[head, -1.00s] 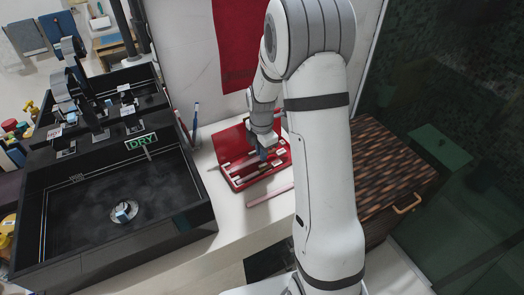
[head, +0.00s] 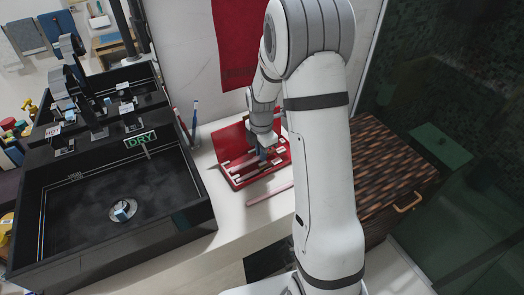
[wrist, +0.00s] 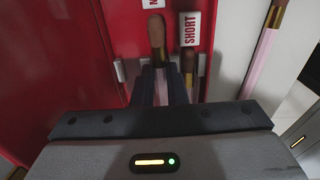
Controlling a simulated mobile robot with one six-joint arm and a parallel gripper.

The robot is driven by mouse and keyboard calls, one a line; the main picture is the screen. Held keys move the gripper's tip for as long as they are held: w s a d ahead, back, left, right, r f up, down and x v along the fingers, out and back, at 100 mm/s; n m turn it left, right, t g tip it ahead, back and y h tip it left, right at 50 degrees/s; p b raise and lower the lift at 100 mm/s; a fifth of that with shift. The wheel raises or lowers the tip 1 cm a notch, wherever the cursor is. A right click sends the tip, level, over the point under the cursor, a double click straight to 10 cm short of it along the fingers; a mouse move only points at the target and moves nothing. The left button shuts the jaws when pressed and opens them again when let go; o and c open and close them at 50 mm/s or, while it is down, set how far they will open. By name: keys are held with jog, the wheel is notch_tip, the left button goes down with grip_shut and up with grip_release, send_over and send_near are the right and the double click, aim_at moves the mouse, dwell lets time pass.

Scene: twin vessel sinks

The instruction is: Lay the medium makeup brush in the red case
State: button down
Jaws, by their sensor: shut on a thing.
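The open red case (head: 232,136) lies on the counter, its lid leaning back. My gripper (head: 262,154) is down over the case. In the wrist view my gripper (wrist: 160,88) is shut on a brush with a brown tip (wrist: 157,35) and a pale pink handle, which looks like the medium makeup brush. The brush is over or in a compartment of the red case (wrist: 90,60); whether it touches the bottom I cannot tell. The fingers hide part of its handle. A shorter brush (wrist: 188,65) lies just right of it, below a "SHORT" label (wrist: 191,28).
A pink-handled brush (head: 270,195) lies on the counter in front of the case; it also shows in the wrist view (wrist: 268,40). A black sink (head: 120,215) with a "DRY" sign stands left. A blue toothbrush-like item (head: 195,122) stands upright behind. A woven-top cabinet (head: 385,165) is right.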

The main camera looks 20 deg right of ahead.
jog(key=shift+f+b, duration=0.35)
jog(key=shift+f, duration=0.05)
dwell(0.4)
jog(key=c, duration=1.1)
grip_release()
jog(key=shift+o, duration=0.2)
jog(key=shift+r+p, duration=2.7)
jog(key=shift+r, duration=1.35)
